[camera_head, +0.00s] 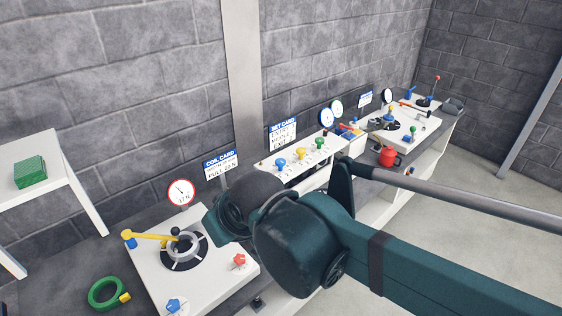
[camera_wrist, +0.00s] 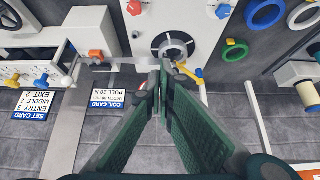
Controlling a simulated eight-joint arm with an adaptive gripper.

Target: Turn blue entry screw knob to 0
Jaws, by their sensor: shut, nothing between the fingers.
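In the wrist view, seen from the opposite side, a blue knob (camera_wrist: 41,80) shows near the left edge. The knob's setting is too small to read. My gripper (camera_wrist: 163,72) is shut and empty, well to the right of that knob in the wrist view, over the wall-side edge of the coil plate. My arm hides its fingertips in the head view.
The set card (camera_head: 283,133) stands behind the knobs. Nearer are the coil card (camera_head: 221,164), a round gauge (camera_head: 181,192) and a white plate (camera_head: 162,285) with a yellow lever (camera_head: 148,236). A green ring (camera_head: 92,297) lies left of the plate.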

